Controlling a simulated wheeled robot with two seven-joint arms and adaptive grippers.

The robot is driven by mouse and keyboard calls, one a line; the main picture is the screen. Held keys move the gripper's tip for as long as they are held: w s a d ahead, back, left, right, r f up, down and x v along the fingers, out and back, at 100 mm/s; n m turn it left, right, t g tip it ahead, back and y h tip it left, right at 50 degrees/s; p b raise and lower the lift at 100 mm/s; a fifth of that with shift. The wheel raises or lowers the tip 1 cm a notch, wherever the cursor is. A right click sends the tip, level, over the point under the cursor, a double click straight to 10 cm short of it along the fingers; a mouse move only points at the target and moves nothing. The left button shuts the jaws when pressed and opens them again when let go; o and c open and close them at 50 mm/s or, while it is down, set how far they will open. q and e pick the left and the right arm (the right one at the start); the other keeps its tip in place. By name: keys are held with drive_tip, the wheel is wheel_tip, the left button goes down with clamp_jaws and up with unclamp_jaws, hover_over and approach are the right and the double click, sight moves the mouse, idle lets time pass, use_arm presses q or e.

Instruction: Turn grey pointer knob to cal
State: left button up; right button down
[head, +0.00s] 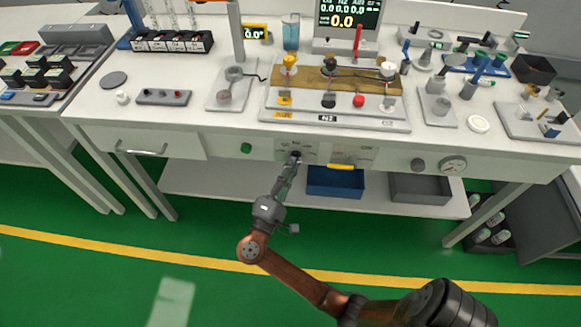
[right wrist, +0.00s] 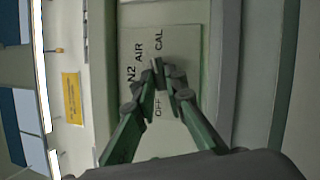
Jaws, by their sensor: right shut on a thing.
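The grey pointer knob (right wrist: 158,68) sits on a pale plate (right wrist: 188,45) on the cart's front panel. In the right wrist view the plate carries the words N2, AIR, CAL and OFF around the knob. My right gripper (right wrist: 160,80) is shut on the knob, its fingertips on either side of it. The fingers hide much of the knob, and I cannot tell which word it points to. In the head view my right gripper (head: 295,160) reaches the front panel from below, left of the yellow handle. My left gripper is not in view.
A green button (head: 246,148) is left of the knob on the panel. A yellow strip (head: 341,166), a grey knob (head: 417,164) and a round gauge (head: 453,165) are to the right. A blue bin (head: 336,183) stands on the lower shelf.

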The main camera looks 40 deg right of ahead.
drive_tip(key=shift+w+r+m+g, duration=0.1)
drive_tip(key=shift+r+m+g, duration=0.25)
drive_tip(key=shift+m, duration=0.45)
drive_tip(key=shift+f, duration=0.1)
drive_tip(key=c, duration=2)
unclamp_jaws()
drive_tip(key=shift+c, duration=0.2)
drive_tip(key=shift+o, duration=0.4)
drive_tip(key=shift+d+f, duration=0.1)
drive_tip(key=v, duration=1.2)
